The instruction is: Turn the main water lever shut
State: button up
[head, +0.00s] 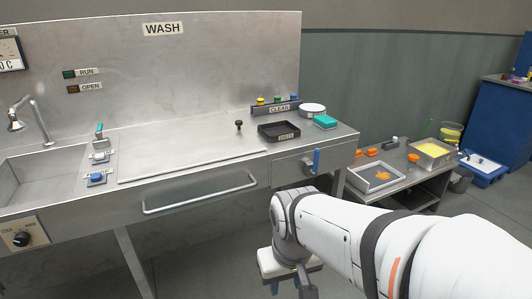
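A blue lever (316,161) stands upright on the front face of the steel wash counter (200,150), near its right end. A small label is beside it, too small to read. A smaller teal-handled lever (99,131) stands on the counter right of the sink. I cannot tell from the labels which one is the main water lever. My gripper (289,288) hangs in front of the counter, below and left of the blue lever and apart from it. Its fingertips are cut off by the bottom edge, so its opening is unclear.
A black tray (279,132), a teal sponge (325,121) and a white round dish (312,109) sit on the counter's right end. A drawer handle (200,194) juts from its front. A low side table (405,170) holding trays stands at right. Floor shows beneath the counter.

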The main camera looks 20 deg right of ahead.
aim_at(314, 174)
jog(key=z, duration=0.65)
jog(key=i, duration=1)
jog(key=z, duration=0.55)
jog(key=k, duration=1.05)
jog(key=u, duration=0.25)
jog(key=i, duration=1)
jog(key=u, duration=0.05)
